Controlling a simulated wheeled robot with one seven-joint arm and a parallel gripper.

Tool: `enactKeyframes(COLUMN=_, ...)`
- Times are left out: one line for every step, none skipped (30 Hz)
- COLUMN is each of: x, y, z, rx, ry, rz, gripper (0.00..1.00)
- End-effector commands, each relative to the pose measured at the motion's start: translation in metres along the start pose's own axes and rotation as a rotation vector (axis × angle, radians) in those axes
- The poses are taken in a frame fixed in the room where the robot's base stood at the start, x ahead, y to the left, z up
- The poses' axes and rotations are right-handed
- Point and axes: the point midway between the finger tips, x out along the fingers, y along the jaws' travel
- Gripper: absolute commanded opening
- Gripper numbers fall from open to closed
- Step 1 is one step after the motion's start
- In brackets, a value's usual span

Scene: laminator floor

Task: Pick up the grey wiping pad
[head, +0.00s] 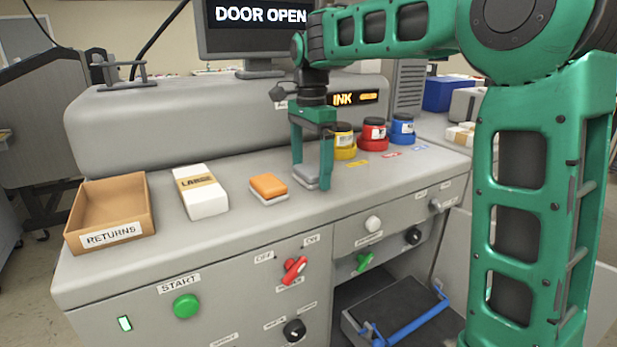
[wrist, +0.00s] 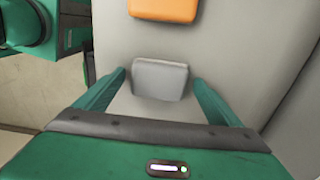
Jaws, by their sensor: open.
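The grey wiping pad (head: 304,175) lies on the machine's grey top, to the right of an orange pad. In the wrist view the grey pad (wrist: 160,79) lies between the tips of my two fingers, with a gap on each side. My gripper (head: 312,185) points down over the grey pad with its fingers open, one on each side. It also shows in the wrist view (wrist: 160,85), empty. In the head view the near finger hides part of the pad.
Yellow (head: 343,150), red (head: 374,137) and blue (head: 402,130) ink pots stand right. A raised housing (head: 180,125) runs behind.

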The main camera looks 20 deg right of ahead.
Motion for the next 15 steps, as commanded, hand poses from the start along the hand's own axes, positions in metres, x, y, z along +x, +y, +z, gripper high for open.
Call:
enactKeyframes(x=0.0006, y=0.0, z=0.0, rx=0.0, ry=0.0, rz=0.0, gripper=0.88)
enactKeyframes(x=0.0007, y=0.0, z=0.0, rx=0.0, ry=0.0, rz=0.0, gripper=0.88)
enactKeyframes(x=0.0006, y=0.0, z=0.0, rx=0.0, ry=0.0, rz=0.0, gripper=0.88)
enactKeyframes(x=0.0005, y=0.0, z=0.0, rx=0.0, ry=0.0, rz=0.0, gripper=0.88)
enactKeyframes(x=0.0005, y=0.0, z=-0.0001, rx=0.0, ry=0.0, rz=0.0, gripper=0.88)
enactKeyframes(x=0.0005, y=0.0, z=-0.0001, rx=0.0, ry=0.0, rz=0.0, gripper=0.86)
enactKeyframes(x=0.0005, y=0.0, z=-0.0001, rx=0.0, ry=0.0, rz=0.0, gripper=0.79)
enactKeyframes(x=0.0005, y=0.0, z=-0.0001, rx=0.001, ry=0.0, rz=0.0, gripper=0.72)
enactKeyframes(x=0.0004, y=0.0, z=-0.0002, rx=0.001, ry=0.0, rz=0.0, gripper=0.62)
enactKeyframes(x=0.0004, y=0.0, z=-0.0002, rx=0.001, ry=0.0, rz=0.0, gripper=0.55)
enactKeyframes(x=0.0004, y=0.0, z=-0.0002, rx=0.001, ry=0.0, rz=0.0, gripper=0.48)
enactKeyframes(x=0.0004, y=0.0, z=-0.0002, rx=0.001, ry=0.0, rz=0.0, gripper=0.43)
enactKeyframes(x=0.0004, y=0.0, z=-0.0002, rx=0.001, ry=0.0, rz=0.0, gripper=0.43)
enactKeyframes(x=0.0003, y=0.0, z=-0.0003, rx=0.001, ry=0.0, rz=0.0, gripper=0.39)
enactKeyframes(x=0.0002, y=0.0, z=-0.0003, rx=0.001, ry=0.0, rz=0.0, gripper=0.39)
